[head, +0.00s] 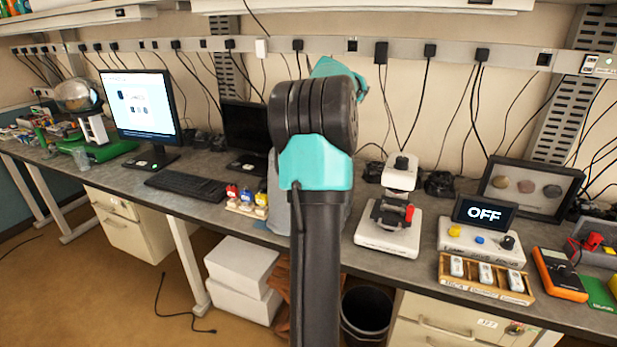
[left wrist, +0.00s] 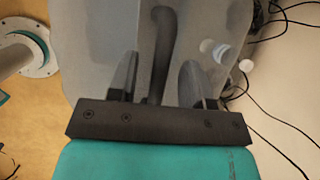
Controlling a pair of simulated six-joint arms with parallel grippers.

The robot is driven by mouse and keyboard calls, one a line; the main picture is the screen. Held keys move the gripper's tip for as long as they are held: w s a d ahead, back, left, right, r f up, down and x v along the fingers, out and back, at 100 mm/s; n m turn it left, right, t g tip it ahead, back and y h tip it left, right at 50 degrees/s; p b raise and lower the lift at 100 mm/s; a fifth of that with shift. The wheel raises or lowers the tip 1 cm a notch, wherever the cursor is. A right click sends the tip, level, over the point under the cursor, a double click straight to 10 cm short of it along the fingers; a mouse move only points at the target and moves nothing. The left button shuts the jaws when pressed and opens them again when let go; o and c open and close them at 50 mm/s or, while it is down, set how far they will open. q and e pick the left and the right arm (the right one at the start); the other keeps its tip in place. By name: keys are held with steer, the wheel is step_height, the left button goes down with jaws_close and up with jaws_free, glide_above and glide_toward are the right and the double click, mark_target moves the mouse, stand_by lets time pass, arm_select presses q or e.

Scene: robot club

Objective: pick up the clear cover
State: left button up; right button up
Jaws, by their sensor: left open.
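The clear cover (head: 274,192) is a greyish, see-through shape on the bench in the head view, mostly hidden behind my arm. In the left wrist view the cover (left wrist: 90,45) fills the upper middle, in front of my left gripper (left wrist: 157,68). The two fingers are apart. A dark grey curved bar (left wrist: 165,35) shows between them; I cannot tell whether it is the cover's handle or something seen through it. I cannot tell whether the fingers touch the cover. My arm hides the gripper in the head view. My right gripper is in neither view.
Left of the cover is a small rack with coloured blocks (head: 246,201), then a keyboard (head: 187,185) and a monitor (head: 140,105). Right of it are a white device (head: 388,238), a box reading OFF (head: 482,245) and a wooden tray (head: 486,292). Cables hang behind.

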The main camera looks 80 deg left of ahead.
arm_select(q)
steer(key=shift+s+a+f, duration=0.15)
steer(key=shift+a+f, duration=0.05)
steer(key=shift+f, duration=0.35)
jaws_close()
stand_by(0.6)
